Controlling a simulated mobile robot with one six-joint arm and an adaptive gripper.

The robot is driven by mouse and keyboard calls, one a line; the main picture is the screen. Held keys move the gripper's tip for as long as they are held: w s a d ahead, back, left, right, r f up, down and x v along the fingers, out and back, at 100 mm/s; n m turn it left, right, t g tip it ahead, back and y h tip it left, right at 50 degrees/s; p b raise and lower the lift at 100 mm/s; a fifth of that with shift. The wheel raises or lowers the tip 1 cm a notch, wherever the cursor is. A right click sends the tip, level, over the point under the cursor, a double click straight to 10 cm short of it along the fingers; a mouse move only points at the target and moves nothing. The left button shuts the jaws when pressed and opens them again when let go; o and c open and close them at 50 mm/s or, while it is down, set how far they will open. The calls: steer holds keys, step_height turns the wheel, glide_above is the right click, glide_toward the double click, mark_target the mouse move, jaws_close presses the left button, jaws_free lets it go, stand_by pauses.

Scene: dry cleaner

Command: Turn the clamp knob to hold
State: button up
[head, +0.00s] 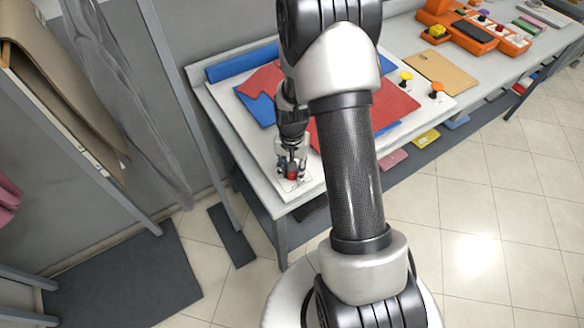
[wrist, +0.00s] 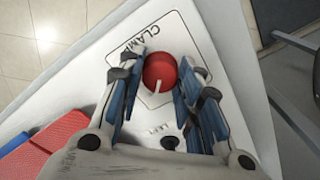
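The clamp knob (wrist: 160,70) is a round red knob with a white pointer line. It sits on a white plate (wrist: 215,110) lettered "CLAMP". In the wrist view its pointer runs down and slightly left, towards small lettering that I cannot read. My gripper (wrist: 162,75) is over the plate with one blue-padded finger on each side of the knob. The fingers are apart and very close to the knob's sides; firm contact does not show. In the head view my gripper (head: 291,168) is at the table's near left corner, with the red knob between its fingers.
Red and blue cloths (head: 395,105) lie on the table (head: 225,125) behind my arm. Yellow and orange knobs (head: 437,88) stand near a tan board (head: 440,72). Orange fixtures (head: 465,35) are farther right. A grey post (head: 180,80) and hanging garments are at the left.

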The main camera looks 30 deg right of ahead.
steer(key=o, duration=0.5)
steer(key=shift+r, duration=0.15)
step_height(320, 180, up, 12)
steer(key=shift+f, duration=0.1)
stand_by(0.3)
stand_by(0.4)
step_height(320, 180, up, 6)
steer(key=n+t, duration=0.1)
steer(key=n, duration=0.1)
glide_above(287, 183)
steer(key=s+a+r+n+t, duration=0.1)
steer(key=s+a+r+n, duration=0.1)
steer(key=s+a+r, duration=0.5)
steer(key=s+a+r+n+t, duration=0.1)
steer(key=s, duration=0.2)
steer(key=s+a+r+n, duration=0.1)
steer(key=s+r+n, duration=0.1)
steer(key=s, duration=0.2)
steer(key=s+a+r+n+t+b, duration=0.1)
steer(key=s+r, duration=0.1)
steer(key=s, duration=0.2)
steer(key=shift+s+r+n+t, duration=0.1)
steer(key=shift+r+n+t, duration=0.05)
steer(key=shift+n+t, duration=0.2)
